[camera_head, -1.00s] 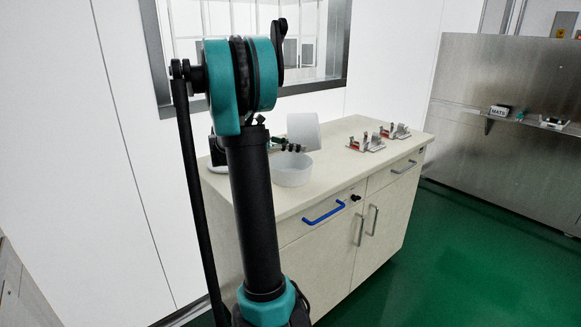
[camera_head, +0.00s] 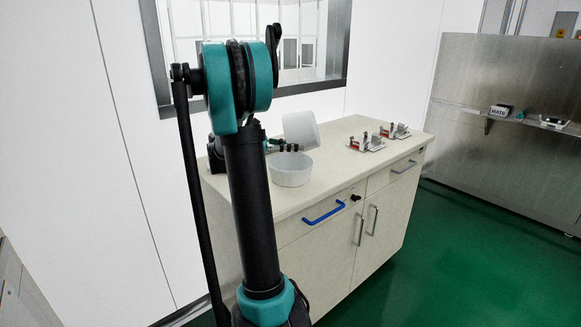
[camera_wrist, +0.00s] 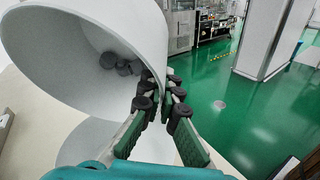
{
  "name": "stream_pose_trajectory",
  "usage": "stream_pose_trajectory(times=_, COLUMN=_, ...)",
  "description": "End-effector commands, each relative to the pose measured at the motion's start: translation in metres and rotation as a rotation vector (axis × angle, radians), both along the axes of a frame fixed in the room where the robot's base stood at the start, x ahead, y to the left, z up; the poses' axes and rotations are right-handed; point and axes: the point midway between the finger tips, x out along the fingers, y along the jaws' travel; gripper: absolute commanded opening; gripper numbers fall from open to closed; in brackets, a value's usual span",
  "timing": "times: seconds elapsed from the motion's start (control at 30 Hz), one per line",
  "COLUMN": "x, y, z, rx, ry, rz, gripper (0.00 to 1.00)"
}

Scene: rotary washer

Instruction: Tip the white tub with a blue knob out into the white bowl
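The white tub (camera_head: 300,130) is held on its side, tilted, above and behind the white bowl (camera_head: 291,171) on the worktop. In the wrist view the tub (camera_wrist: 75,50) fills the upper left, and several dark round pieces (camera_wrist: 120,63) lie inside it. Part of the bowl (camera_wrist: 85,145) shows below the tub. My gripper (camera_head: 291,147) is closed about the tub's wall; in the wrist view its fingers (camera_wrist: 163,98) meet at the tub's right edge. The blue knob is not visible. The bowl's inside is mostly hidden.
The pale cabinet top (camera_head: 335,165) carries two small red-and-metal fixtures (camera_head: 366,142) (camera_head: 395,131) to the right. The front of the top is clear. A window wall stands behind. A steel counter (camera_head: 500,140) stands at the far right.

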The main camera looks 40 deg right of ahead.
Motion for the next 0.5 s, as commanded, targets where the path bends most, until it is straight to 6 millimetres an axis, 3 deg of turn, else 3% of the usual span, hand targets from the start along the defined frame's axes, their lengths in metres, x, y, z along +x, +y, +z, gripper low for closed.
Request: stream_pose_trajectory(times=0.5, x=0.0022, y=0.0025, z=0.0001, rx=-0.039, ry=0.034, rz=0.000, gripper=0.00)
